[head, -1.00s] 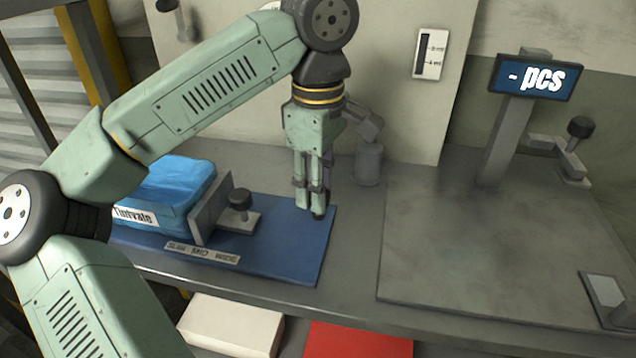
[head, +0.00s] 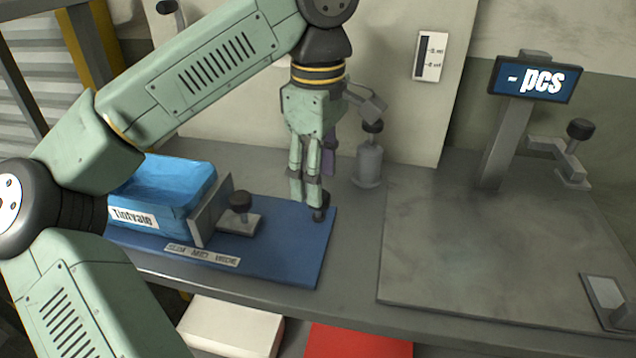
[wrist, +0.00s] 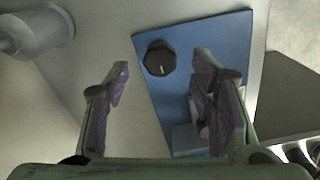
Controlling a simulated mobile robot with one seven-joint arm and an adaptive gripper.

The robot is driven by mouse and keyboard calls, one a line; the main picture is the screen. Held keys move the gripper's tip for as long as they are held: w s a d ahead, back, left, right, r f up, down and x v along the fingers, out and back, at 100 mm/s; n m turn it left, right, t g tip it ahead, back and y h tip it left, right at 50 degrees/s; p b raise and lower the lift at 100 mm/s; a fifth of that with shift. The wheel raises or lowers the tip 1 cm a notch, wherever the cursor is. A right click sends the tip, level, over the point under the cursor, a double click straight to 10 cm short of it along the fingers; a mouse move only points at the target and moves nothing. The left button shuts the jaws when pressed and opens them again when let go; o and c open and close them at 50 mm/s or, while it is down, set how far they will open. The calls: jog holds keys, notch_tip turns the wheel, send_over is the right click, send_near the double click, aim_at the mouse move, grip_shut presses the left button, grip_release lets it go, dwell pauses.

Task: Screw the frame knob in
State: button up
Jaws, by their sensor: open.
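A black round knob (head: 321,213) stands near the right edge of a blue board (head: 284,262). In the wrist view the knob (wrist: 160,58) shows from above with a white mark on its top. My gripper (head: 310,203) points down at this knob. In the wrist view my open gripper (wrist: 160,78) has one purple-padded finger to each side of the knob, with gaps visible. I cannot tell how far above it the fingertips are. A second dark knob (head: 240,200) stands on a grey sliding bracket (head: 212,208) on the same board.
A blue package (head: 168,190) lies against the bracket on the left. A grey cylinder (head: 369,166) with a dark top stands just behind my gripper. To the right are a bare grey plate (head: 470,255) and a display post (head: 508,140). White and red boxes (head: 358,340) sit below the front edge.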

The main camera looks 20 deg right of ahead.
notch_tip(320, 180, up, 10)
jog(key=shift+f, duration=0.25)
dwell(0.4)
